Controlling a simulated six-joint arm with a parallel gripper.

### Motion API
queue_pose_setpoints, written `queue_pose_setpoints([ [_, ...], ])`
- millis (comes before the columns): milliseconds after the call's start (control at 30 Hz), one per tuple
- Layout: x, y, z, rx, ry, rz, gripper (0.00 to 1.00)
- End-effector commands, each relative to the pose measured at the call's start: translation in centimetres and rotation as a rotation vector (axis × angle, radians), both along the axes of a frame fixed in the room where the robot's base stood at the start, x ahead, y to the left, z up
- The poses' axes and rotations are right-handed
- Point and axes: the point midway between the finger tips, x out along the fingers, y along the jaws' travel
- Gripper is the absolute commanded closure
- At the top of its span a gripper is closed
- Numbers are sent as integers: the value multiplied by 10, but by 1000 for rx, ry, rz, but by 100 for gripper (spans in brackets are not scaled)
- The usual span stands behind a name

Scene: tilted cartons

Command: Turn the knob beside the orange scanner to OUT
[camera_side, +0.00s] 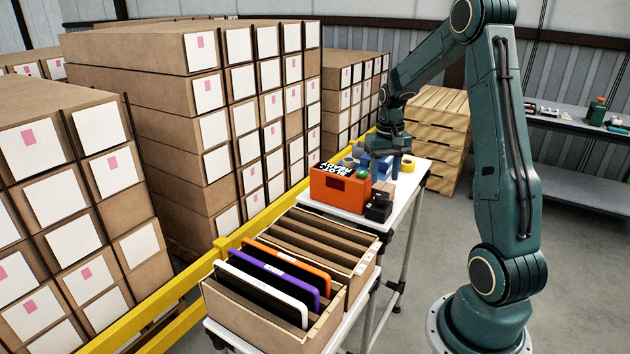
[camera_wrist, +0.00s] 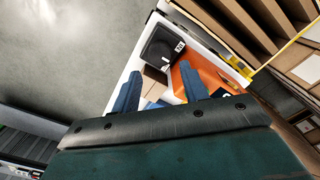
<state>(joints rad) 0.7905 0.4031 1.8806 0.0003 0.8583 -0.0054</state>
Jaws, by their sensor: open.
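The orange scanner (camera_side: 340,188) stands on the white table and has white lettering on top. In the wrist view the scanner (camera_wrist: 205,80) is partly hidden by a finger. A small black box (camera_side: 378,207) stands beside it at its right front. In the wrist view this box (camera_wrist: 160,47) has a dark face and a small white label at its right; I cannot make out the knob or its setting. My gripper (camera_side: 387,168) is over the table behind the scanner, apart from the box. Its blue fingers (camera_wrist: 160,90) are open with nothing gripped.
A small brown block (camera_wrist: 155,75) lies close to the black box. Yellow tape (camera_side: 407,165) and blue items are near my gripper. Wooden trays (camera_side: 322,238) with white, purple and orange panels stand in front. A yellow rail (camera_side: 262,222) and stacked cartons (camera_side: 215,110) border the left.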

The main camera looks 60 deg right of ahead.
Motion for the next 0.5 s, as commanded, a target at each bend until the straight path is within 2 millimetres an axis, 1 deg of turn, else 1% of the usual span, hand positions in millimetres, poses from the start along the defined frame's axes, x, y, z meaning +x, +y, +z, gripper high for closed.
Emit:
queue_pose_setpoints([
  [33,-1,1,-9,3,3,0,56],
  [200,-1,0,-33,2,2,0,56],
  [300,0,0,-45,2,2,0,56],
  [500,0,0,-59,1,1,0,56],
])
